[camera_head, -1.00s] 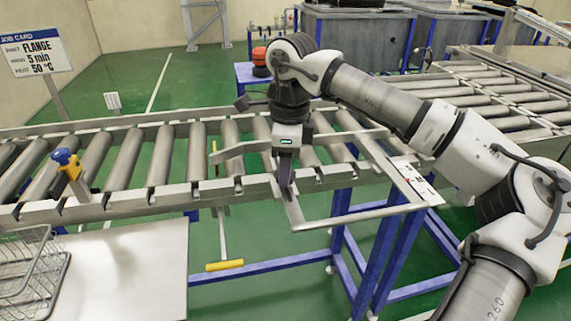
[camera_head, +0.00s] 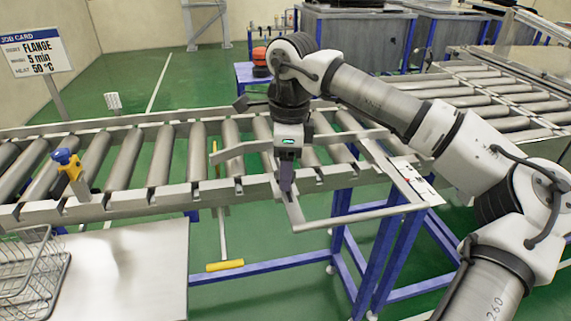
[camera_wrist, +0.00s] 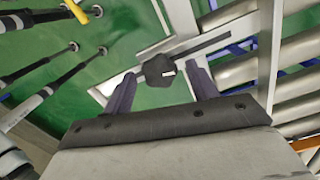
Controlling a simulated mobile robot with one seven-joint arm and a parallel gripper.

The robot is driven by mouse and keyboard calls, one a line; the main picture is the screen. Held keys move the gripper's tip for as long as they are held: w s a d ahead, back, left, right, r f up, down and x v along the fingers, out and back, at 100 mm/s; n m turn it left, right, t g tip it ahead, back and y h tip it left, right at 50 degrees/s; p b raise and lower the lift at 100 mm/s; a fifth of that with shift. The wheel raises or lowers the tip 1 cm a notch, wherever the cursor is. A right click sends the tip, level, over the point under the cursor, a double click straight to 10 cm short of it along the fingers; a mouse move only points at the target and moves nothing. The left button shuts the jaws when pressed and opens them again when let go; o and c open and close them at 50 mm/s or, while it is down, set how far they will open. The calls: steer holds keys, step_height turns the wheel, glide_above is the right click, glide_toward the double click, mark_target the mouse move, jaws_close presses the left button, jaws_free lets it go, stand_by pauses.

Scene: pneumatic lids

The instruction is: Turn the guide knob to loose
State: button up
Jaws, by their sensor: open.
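The guide knob (camera_wrist: 158,71) is dark and many-sided with a small white mark. It sits on a thin metal bar in the wrist view. My gripper (camera_wrist: 160,70) is open, with one purple finger on either side of the knob and a visible gap on each side. In the head view my gripper (camera_head: 286,185) points down at the near rail of the roller conveyor (camera_head: 120,160), by the metal guide frame (camera_head: 350,217). The knob is hidden there behind the fingers. How deep the fingers reach around it is unclear.
A plate with printed labels (camera_head: 413,181) is at the frame's right end. A yellow handle (camera_head: 225,265) hangs below the conveyor. A blue-topped yellow lever (camera_head: 68,164), a wire basket (camera_head: 32,270) and a bare pale table (camera_head: 130,265) are on the left.

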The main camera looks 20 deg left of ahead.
step_height(320, 180, up, 14)
steer(key=shift+w+d+b, duration=0.15)
steer(key=shift+d+b, duration=0.15)
steer(key=shift+f, duration=0.15)
stand_by(0.5)
